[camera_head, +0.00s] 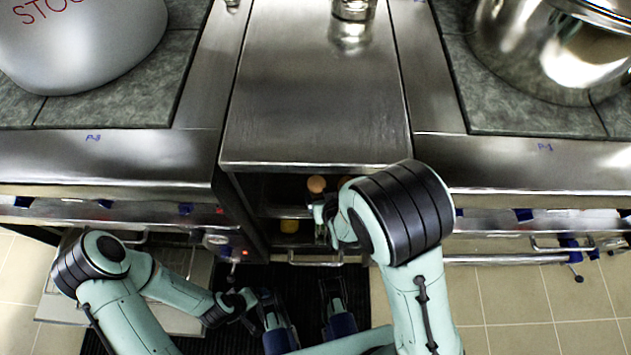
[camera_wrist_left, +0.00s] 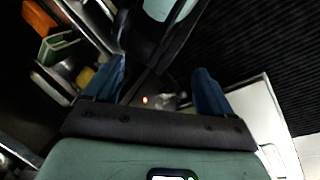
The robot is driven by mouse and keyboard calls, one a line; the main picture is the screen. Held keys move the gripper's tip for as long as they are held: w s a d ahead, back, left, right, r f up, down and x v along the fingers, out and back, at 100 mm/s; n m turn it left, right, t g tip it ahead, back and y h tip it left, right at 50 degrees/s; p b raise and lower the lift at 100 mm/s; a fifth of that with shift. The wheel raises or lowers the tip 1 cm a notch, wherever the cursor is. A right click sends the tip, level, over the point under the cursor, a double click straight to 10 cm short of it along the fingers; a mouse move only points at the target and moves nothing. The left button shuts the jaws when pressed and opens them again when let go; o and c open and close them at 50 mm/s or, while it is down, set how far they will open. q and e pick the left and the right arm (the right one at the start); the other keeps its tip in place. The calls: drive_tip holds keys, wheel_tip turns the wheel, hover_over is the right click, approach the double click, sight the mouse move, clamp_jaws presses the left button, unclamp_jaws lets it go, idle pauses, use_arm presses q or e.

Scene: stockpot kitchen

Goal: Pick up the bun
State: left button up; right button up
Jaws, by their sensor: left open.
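A small round brown thing that looks like the bun (camera_head: 316,184) is in the open shelf space under the middle counter. A similar orange-brown thing (camera_head: 345,182) is just right of it, partly hidden by my right arm. My right gripper (camera_head: 322,218) is at the shelf front, just below the bun in the picture; its fingers are too hidden to tell their state. My left gripper (camera_head: 257,304) is lower left of the shelf, apart from the bun, open and empty. Its two blue fingers show spread in the left wrist view (camera_wrist_left: 155,82).
A yellow thing (camera_head: 289,226) is lower in the shelf space. The left wrist view shows an orange thing (camera_wrist_left: 57,20) and a green thing (camera_wrist_left: 60,45) there. The steel counter (camera_head: 310,110) overhangs the shelf. A large stockpot (camera_head: 560,50) stands at upper right.

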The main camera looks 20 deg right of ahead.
sight(318, 187)
drive_tip(key=b+x, duration=0.2)
drive_tip(key=x, duration=0.4)
drive_tip(key=shift+s+f, duration=0.1)
drive_tip(key=shift+s, duration=0.05)
drive_tip(key=w+f+b, duration=0.1)
drive_tip(key=f+b, duration=0.1)
drive_tip(key=f, duration=0.1)
drive_tip(key=shift+w+a, duration=0.2)
drive_tip(key=shift+w, duration=0.2)
drive_tip(key=shift+w+f, duration=0.35)
drive_tip(key=shift+w, duration=0.1)
drive_tip(key=shift+w+f, duration=0.1)
drive_tip(key=shift+w, duration=0.1)
use_arm(q)
drive_tip(key=w+a+f+t+y, duration=0.1)
drive_tip(key=w+a+f, duration=0.2)
drive_tip(key=w+f, duration=0.2)
drive_tip(key=shift+a+f+n, duration=0.25)
drive_tip(key=shift+f+n, duration=0.05)
drive_tip(key=shift+f, duration=0.2)
use_arm(e)
drive_tip(key=shift+c, duration=0.3)
drive_tip(key=c, duration=1.1)
